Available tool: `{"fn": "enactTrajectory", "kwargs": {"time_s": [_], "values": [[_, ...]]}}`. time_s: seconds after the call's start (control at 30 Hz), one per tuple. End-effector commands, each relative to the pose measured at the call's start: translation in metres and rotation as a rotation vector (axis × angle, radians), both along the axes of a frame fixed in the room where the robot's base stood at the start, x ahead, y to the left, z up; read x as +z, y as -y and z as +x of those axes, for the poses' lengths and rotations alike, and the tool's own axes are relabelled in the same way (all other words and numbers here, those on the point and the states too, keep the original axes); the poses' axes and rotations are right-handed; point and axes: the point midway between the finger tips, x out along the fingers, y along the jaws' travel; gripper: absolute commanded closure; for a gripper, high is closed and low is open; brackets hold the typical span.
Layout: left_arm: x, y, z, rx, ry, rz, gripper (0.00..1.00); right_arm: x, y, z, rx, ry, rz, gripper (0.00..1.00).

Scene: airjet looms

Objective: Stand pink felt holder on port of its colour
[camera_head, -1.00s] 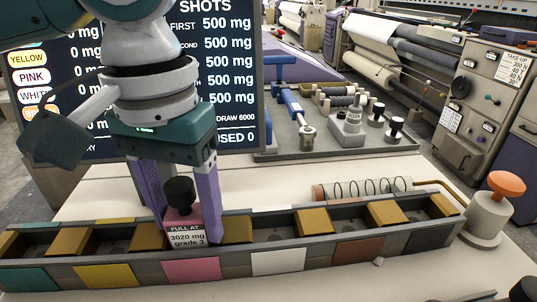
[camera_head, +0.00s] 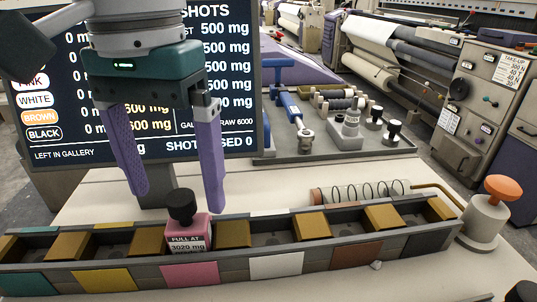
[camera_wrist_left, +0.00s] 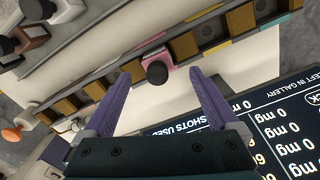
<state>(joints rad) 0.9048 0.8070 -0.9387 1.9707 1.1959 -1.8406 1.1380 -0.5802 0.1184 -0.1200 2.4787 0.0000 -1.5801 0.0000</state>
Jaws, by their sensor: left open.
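The pink felt holder (camera_head: 189,232) has a black knob and a label reading "FULL AT 3020 mg". It stands upright in the long grey trough, in the bay behind the pink colour tile (camera_head: 190,272). It also shows in the left wrist view (camera_wrist_left: 157,66), between and beyond the fingertips. My left gripper (camera_head: 177,200) is open and empty, its purple fingers raised above and behind the holder, apart from it. The left gripper also shows in the left wrist view (camera_wrist_left: 163,75). The holder's base is hidden by the trough wall. My right gripper is not seen.
The trough also has teal, yellow (camera_head: 104,280), white (camera_head: 276,264), brown and dark tiles, with ochre blocks between bays. The display screen (camera_head: 60,100) rises behind my left gripper.

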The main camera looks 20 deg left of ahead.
Motion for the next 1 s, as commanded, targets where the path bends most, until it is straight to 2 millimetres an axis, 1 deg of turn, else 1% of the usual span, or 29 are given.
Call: {"fn": "enactTrajectory", "kwargs": {"time_s": [0.03,0.1,0.2,0.33,0.5,1.0], "values": [[0.017,0.001,0.001,-0.002,0.004,-0.002,0.06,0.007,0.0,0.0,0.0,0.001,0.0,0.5],[0.033,0.001,0.001,-0.002,0.004,-0.002,0.06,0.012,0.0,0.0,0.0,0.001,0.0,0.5],[0.052,0.001,0.001,-0.001,0.005,-0.003,0.06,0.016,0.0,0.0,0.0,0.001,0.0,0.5],[0.067,0.001,0.001,-0.002,0.002,-0.003,0.06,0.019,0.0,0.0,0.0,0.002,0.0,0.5],[0.073,0.002,0.001,-0.002,0.003,-0.004,0.06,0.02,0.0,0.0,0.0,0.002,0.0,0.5],[0.073,0.002,0.0,-0.002,0.002,-0.004,0.06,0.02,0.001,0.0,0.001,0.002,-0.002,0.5]]}}
